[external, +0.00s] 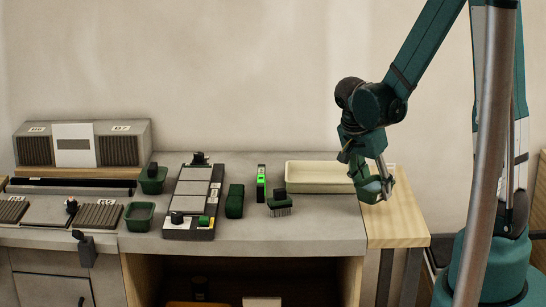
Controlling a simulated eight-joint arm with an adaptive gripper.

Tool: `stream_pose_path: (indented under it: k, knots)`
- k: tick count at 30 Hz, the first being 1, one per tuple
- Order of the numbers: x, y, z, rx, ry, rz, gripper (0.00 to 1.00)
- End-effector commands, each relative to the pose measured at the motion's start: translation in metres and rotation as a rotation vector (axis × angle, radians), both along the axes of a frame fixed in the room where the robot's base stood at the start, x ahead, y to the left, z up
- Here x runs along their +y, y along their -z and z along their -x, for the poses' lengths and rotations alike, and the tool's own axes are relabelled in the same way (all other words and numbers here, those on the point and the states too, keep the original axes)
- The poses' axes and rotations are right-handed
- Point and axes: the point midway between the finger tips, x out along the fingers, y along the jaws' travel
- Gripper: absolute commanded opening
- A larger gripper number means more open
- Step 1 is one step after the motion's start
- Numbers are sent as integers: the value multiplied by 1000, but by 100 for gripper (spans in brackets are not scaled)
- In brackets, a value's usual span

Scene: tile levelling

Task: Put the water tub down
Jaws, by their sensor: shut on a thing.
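The water tub (318,187) looks to be the shallow cream rectangular tub at the back right of the grey bench. It is level and sits at or very close to the bench top; I cannot tell whether its underside touches. My gripper (374,193) is at the tub's right end, pointing down, and is shut on it. The fingers and wrist hide part of that end, so the exact grip on the rim is hard to see.
A wooden side surface (397,226) adjoins the bench on the right. Left of the tub are a black-and-green brush (280,203), a bright green-lit device (261,184), a dark green block (235,201) and a tile fixture (193,200). Two small green tubs (139,216) stand farther left.

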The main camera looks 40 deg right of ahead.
Motion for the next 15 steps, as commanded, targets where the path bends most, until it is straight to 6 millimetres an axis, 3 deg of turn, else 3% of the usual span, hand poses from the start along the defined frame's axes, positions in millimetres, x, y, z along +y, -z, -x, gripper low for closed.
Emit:
stream_pose_path:
  k: [15]
  knots:
    - [0,5,0,0,0,0,26]
